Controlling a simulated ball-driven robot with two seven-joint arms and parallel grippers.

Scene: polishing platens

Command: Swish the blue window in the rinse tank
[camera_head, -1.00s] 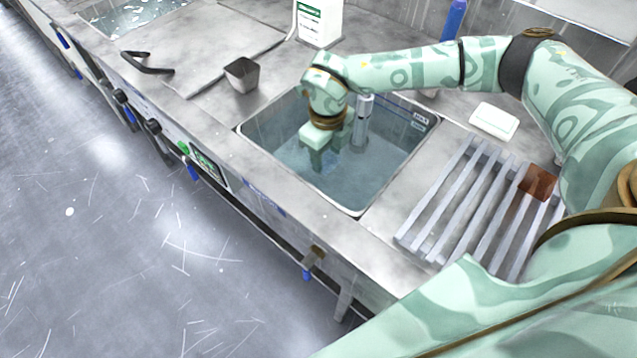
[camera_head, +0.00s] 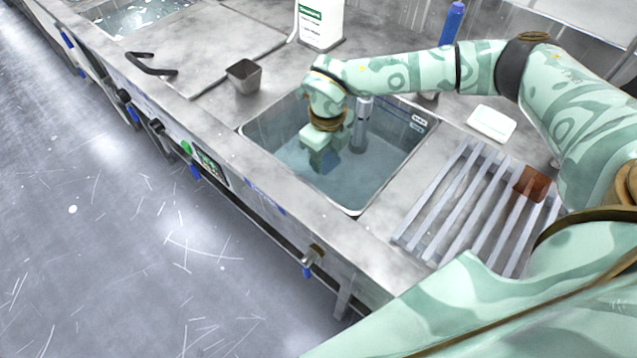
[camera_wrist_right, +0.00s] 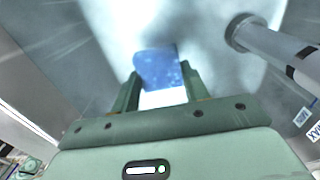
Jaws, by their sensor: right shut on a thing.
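The rinse tank (camera_head: 398,152) is a square steel basin of clear bluish water set in the bench. My right gripper (camera_head: 322,166) reaches down into it from above, with its fingers dim under the water. In the right wrist view, the blue window (camera_wrist_right: 157,68), a flat speckled blue piece, sits between the fingertips of my right gripper (camera_wrist_right: 161,84), which is shut on it. The window cannot be made out in the head view, where the gripper and the water hide it. My left gripper is out of view.
A metal pipe (camera_head: 362,122) stands in the tank close beside my right wrist. A slatted rack (camera_head: 452,205) with a brown block (camera_head: 531,184) lies right of the tank. A metal cup (camera_head: 244,77), a white bottle (camera_head: 320,24) and a white dish (camera_head: 491,123) stand around it.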

